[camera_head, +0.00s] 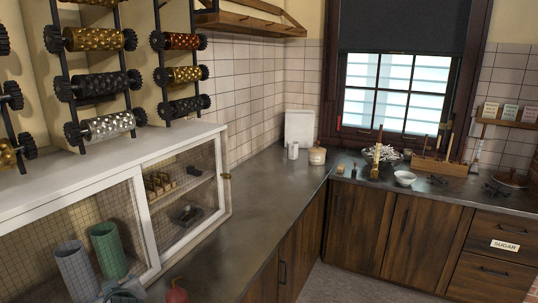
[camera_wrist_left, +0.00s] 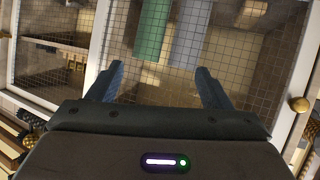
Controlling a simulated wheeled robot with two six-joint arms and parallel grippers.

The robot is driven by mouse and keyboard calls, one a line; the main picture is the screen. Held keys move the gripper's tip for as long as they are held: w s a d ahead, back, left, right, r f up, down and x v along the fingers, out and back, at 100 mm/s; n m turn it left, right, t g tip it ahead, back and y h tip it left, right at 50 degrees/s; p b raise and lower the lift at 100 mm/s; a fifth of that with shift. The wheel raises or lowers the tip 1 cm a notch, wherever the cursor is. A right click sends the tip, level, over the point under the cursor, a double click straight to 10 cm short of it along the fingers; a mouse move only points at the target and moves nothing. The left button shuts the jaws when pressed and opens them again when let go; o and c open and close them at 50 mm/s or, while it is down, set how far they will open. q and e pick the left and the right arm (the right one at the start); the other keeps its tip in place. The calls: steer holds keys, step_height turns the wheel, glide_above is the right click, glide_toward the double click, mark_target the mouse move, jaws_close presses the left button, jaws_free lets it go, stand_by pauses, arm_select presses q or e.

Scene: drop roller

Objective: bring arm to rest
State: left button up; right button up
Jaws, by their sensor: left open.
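My left gripper (camera_wrist_left: 158,72) is open, with its two dark fingers spread apart and nothing between them. It faces the wire-mesh front of the white cabinet; the gap to the mesh is hard to judge. Behind the mesh, a green tube (camera_wrist_left: 153,30) and a grey-blue tube (camera_wrist_left: 189,35) show beyond the fingertips. In the head view, the textured rollers sit on black racks at the upper left, including a gold one (camera_head: 95,39), a black one (camera_head: 100,84) and a silver one (camera_head: 110,125). My right gripper is not in view.
The white cabinet (camera_head: 90,172) stands on the dark counter (camera_head: 255,185), with a brass knob (camera_wrist_left: 300,104) on its front. A white canister (camera_head: 293,150) and a cream pot (camera_head: 317,156) stand at the back corner. The middle of the left counter is clear.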

arm_select(q)
steer(key=s+d+f+m+g+h, duration=0.2)
steer(key=s+d+f+m, duration=0.3)
steer(key=s, duration=0.6)
steer(key=s+d+f+m+g+h, duration=0.25)
steer(key=s+f, duration=0.35)
steer(key=s, duration=0.4)
steer(key=s+d+f+m+g+h, duration=0.25)
steer(key=s+f, duration=0.35)
steer(key=s, duration=0.5)
step_height(320, 180, down, 35)
steer(key=a+b, duration=0.3)
steer(key=b, duration=0.1)
steer(key=s+a+f+g+b, duration=0.1)
steer(key=s+f+b, duration=0.2)
steer(key=s+f, duration=1.5)
step_height(320, 180, down, 4)
steer(key=shift+s+r+g, duration=0.2)
steer(key=shift+g, duration=0.2)
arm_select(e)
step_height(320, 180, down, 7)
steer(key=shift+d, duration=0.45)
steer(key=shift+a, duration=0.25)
